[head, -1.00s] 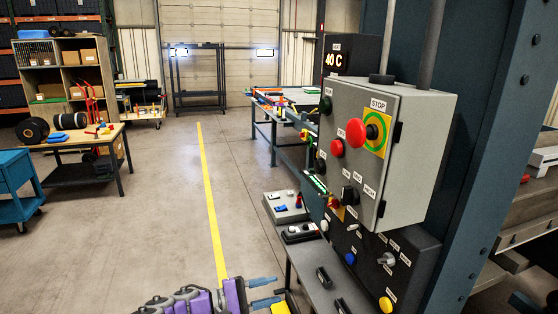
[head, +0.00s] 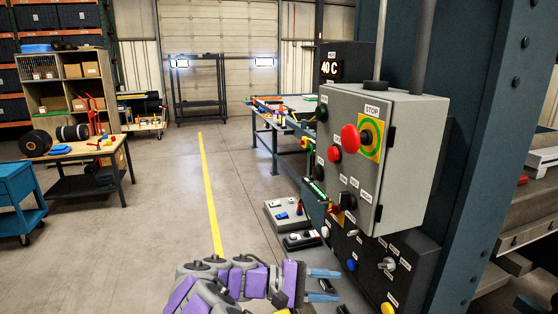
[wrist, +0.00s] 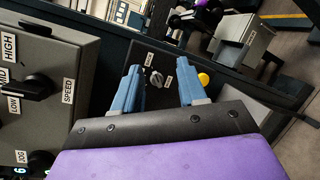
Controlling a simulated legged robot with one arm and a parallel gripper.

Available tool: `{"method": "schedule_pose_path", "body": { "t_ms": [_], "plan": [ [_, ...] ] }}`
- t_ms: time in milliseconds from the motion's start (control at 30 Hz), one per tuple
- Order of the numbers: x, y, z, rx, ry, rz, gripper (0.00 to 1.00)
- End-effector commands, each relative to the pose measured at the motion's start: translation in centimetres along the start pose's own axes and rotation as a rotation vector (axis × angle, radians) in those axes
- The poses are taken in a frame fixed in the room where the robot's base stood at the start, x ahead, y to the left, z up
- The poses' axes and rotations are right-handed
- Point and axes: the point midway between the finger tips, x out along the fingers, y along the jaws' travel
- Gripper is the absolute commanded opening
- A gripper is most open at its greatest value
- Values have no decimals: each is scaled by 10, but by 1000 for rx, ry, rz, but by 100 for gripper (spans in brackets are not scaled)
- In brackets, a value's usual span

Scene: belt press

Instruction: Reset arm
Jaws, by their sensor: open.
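My gripper (head: 322,285) shows at the bottom middle of the head view, at the end of my purple and grey arm. Its two blue fingers are apart with nothing between them. In the wrist view my gripper (wrist: 158,82) points toward the dark lower panel, with a grey knob (wrist: 155,78) showing between the fingers and a yellow button (wrist: 204,79) to their right. In the head view the gripper is left of that dark panel (head: 370,262) and below the grey control box (head: 345,190). I cannot tell any contact with the panel.
The grey box carries a red STOP button (head: 350,138). A small grey box with switches (head: 287,215) sits below left of it. A workbench (head: 262,125) stands behind. A blue cart (head: 20,200) and wooden table (head: 75,152) stand left. The floor along the yellow line (head: 208,185) is clear.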

Motion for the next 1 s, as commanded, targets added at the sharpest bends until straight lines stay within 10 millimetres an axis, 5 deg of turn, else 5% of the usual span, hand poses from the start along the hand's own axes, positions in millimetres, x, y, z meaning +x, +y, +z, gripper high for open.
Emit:
{"method": "schedule_pose_path", "body": {
  "t_ms": [267, 500, 767, 1000],
  "plan": [
    [81, -6, 83, 113, -75, -315, 42],
    [121, -52, 145, 204, -61, -613, 42],
    [124, -120, 193, 291, 21, -934, 42],
    [90, -184, 222, 348, 144, -1204, 42]
  ]
}}
